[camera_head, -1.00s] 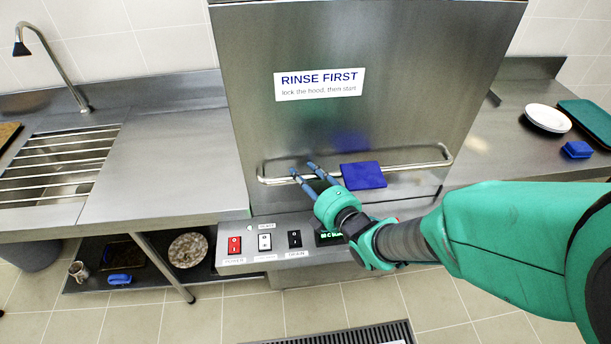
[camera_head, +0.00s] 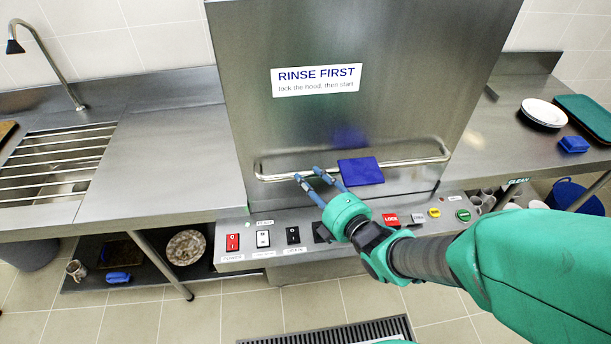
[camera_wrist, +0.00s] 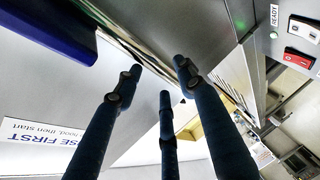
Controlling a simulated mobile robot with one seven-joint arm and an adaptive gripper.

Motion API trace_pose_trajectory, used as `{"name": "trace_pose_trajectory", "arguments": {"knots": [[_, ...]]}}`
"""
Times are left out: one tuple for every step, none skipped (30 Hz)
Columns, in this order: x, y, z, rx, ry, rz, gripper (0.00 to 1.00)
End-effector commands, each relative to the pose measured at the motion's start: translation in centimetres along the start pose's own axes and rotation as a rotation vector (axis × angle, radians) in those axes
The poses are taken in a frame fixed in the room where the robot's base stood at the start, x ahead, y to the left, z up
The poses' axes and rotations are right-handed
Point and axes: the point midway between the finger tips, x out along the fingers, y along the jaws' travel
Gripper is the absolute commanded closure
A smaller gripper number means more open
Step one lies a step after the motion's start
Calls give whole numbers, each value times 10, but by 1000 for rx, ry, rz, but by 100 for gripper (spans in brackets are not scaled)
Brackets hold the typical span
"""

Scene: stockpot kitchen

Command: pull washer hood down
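The washer hood (camera_head: 290,40) is a tall steel box with a "RINSE FIRST" label (camera_head: 313,80). Its lower edge is close above the control panel. A steel bar handle (camera_head: 413,162) runs across its lower front, with a blue cloth or pad (camera_head: 361,171) over the middle. My gripper (camera_head: 314,177) is at the handle, just left of the blue pad. In the wrist view its fingers (camera_wrist: 165,85) are spread apart with nothing visibly held, and the bar (camera_wrist: 118,35) passes near the fingertips. I cannot tell whether they touch it.
The control panel (camera_head: 345,259) below has red, white and black switches and coloured buttons; my arm covers part. A sink with a rack (camera_head: 62,165) is left. Plates (camera_head: 543,112), a green tray (camera_head: 588,116) and a blue sponge (camera_head: 574,145) are on the right counter. A floor grate (camera_head: 320,333) lies in front.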

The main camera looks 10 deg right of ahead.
Motion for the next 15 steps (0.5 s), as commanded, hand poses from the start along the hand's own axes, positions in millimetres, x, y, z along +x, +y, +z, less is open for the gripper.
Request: {"name": "trace_pose_trajectory", "arguments": {"knots": [[-10, -6, 1, 4, -5, -10, 64], [-14, -7, 1, 4, -6, -10, 64], [-20, -5, 1, 3, -5, -8, 64], [-25, -4, 1, 3, -6, -6, 64], [-29, -3, 2, 4, -6, -5, 64], [-36, -3, 2, 3, -6, -5, 64], [-40, -3, 2, 3, -6, -4, 64], [-44, -2, 1, 2, -6, -2, 64], [-49, -2, 1, 3, -6, -2, 64], [-52, -2, 2, 3, -6, -2, 64], [-54, -1, 2, 3, -5, -1, 64], [-58, -1, 2, 2, -5, -1, 64], [-61, -1, 2, 2, -5, -1, 64], [-63, -1, 2, 2, -5, 0, 64], [-65, 0, 2, 2, -4, 0, 64]]}}
